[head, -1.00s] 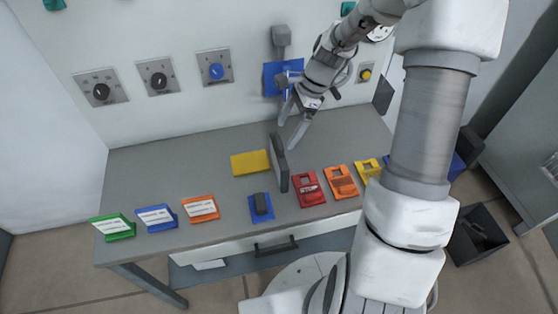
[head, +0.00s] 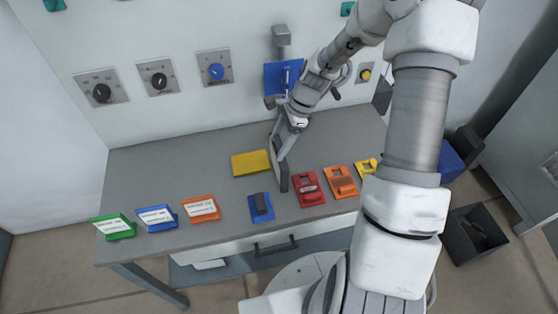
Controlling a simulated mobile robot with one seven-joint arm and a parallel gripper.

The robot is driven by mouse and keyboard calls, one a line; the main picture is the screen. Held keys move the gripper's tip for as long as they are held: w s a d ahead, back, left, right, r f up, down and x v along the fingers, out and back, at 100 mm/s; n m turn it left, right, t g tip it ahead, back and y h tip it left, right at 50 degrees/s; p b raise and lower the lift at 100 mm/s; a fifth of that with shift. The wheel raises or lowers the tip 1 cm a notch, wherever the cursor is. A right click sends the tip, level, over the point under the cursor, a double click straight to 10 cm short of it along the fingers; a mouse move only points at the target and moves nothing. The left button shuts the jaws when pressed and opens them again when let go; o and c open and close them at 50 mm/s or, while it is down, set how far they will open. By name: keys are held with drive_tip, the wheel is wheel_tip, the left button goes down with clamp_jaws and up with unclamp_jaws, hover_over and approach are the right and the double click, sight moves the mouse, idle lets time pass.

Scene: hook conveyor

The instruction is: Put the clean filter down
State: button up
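A dark grey flat panel (head: 282,174), which may be the filter, stands upright on edge on the grey table, right of a yellow block (head: 250,163). Its upper part is partly hidden by my gripper (head: 281,150). My gripper points down at the panel's top, with one finger on each side of it as far as I can see. Whether the fingers press on the panel is too small to tell. Nothing marks the panel as clean or used.
Green (head: 114,227), blue (head: 157,218) and orange (head: 201,208) label holders line the table's front left. A blue base with a dark block (head: 261,207) and red (head: 309,189), orange (head: 341,182) and yellow (head: 367,169) lockout pieces stand right. The table's back left is clear.

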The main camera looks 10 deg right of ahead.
clamp_jaws()
idle(0.3)
